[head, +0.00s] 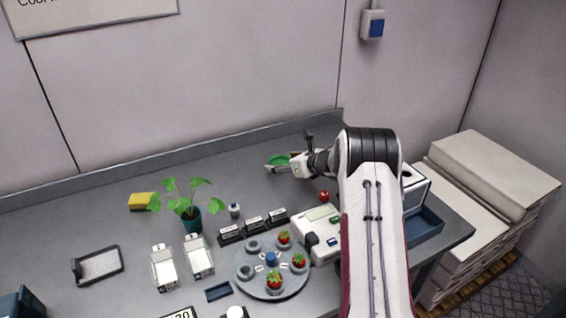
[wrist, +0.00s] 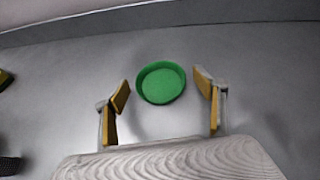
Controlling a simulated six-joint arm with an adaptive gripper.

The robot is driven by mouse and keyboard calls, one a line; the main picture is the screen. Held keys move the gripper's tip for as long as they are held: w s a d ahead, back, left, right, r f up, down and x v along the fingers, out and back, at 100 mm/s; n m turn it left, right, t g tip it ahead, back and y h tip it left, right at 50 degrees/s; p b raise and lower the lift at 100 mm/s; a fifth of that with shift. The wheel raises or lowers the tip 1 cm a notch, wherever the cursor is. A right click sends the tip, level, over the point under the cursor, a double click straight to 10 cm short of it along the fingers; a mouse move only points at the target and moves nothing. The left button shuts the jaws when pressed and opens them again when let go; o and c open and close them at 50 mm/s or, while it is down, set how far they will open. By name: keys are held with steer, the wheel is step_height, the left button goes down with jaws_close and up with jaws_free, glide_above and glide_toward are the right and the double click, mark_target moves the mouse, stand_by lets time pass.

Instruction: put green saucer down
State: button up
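The green saucer (head: 278,160) is near the back of the grey bench, just beyond my gripper (head: 281,166). In the wrist view the saucer (wrist: 161,84) appears to lie flat on the bench, ahead of and between the fingers. My gripper (wrist: 163,98) is open, with its yellow-padded fingers spread wide. Gaps show between the saucer and both fingers. The saucer is empty.
A potted plant (head: 190,218) and a yellow sponge (head: 141,201) stand to the left. A round rack (head: 250,287) with strawberries, a white device (head: 322,222) and a loose red berry (head: 324,196) are nearer. The bench around the saucer is clear; the back ledge (wrist: 150,18) lies beyond.

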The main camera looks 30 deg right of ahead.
steer(key=shift+r, duration=0.2)
steer(key=shift+s+d+r, duration=0.15)
steer(key=shift+s+r, duration=0.1)
steer(key=shift+s, duration=0.2)
steer(key=shift+v, duration=5.45)
